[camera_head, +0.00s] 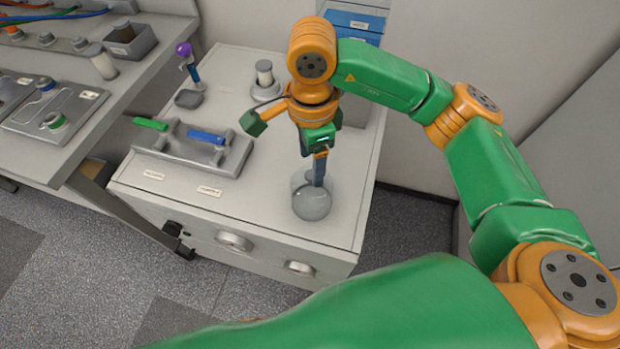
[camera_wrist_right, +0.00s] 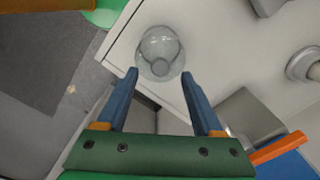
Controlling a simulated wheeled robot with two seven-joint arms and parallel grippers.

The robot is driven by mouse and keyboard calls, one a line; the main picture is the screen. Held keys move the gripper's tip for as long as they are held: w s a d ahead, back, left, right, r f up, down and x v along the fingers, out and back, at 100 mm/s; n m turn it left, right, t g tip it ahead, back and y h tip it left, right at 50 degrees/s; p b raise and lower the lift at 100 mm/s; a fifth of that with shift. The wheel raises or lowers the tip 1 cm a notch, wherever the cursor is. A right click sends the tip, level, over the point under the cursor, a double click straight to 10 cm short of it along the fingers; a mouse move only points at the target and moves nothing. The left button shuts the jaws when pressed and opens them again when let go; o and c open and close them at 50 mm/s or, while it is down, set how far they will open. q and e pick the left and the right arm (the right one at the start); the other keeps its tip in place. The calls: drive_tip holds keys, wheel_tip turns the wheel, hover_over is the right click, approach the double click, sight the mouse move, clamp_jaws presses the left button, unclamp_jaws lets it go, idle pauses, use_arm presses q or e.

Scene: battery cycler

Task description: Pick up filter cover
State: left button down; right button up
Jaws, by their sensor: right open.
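A clear, rounded glass cover (camera_head: 311,205), which I take to be the filter cover, stands on the grey cabinet top near its front right. My right gripper (camera_head: 319,183) points down at it, with its blue fingers at the cover's top in the head view. In the right wrist view the glass cover (camera_wrist_right: 161,45) lies just past the fingertips of my right gripper (camera_wrist_right: 160,75). The two fingers are wide apart with nothing held between them. Whether a finger touches the glass cannot be told. My left gripper is not in view.
A tray with green and blue handles (camera_head: 190,148) lies left on the cabinet top (camera_head: 240,210). A round-based holder with a white cylinder (camera_head: 265,80) and a purple-topped tool (camera_head: 185,52) stand behind. A blue box (camera_head: 352,22) is at the back. A workbench stands at left.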

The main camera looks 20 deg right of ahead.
sight(311, 174)
wheel_tip(311, 174, down, 3)
drive_tip(key=shift+f, duration=0.2)
drive_tip(key=shift+w+f, duration=0.1)
drive_tip(key=shift+w, duration=0.05)
drive_tip(key=shift+s, duration=0.2)
clamp_jaws()
drive_tip(key=shift+w, duration=0.1)
idle(0.9)
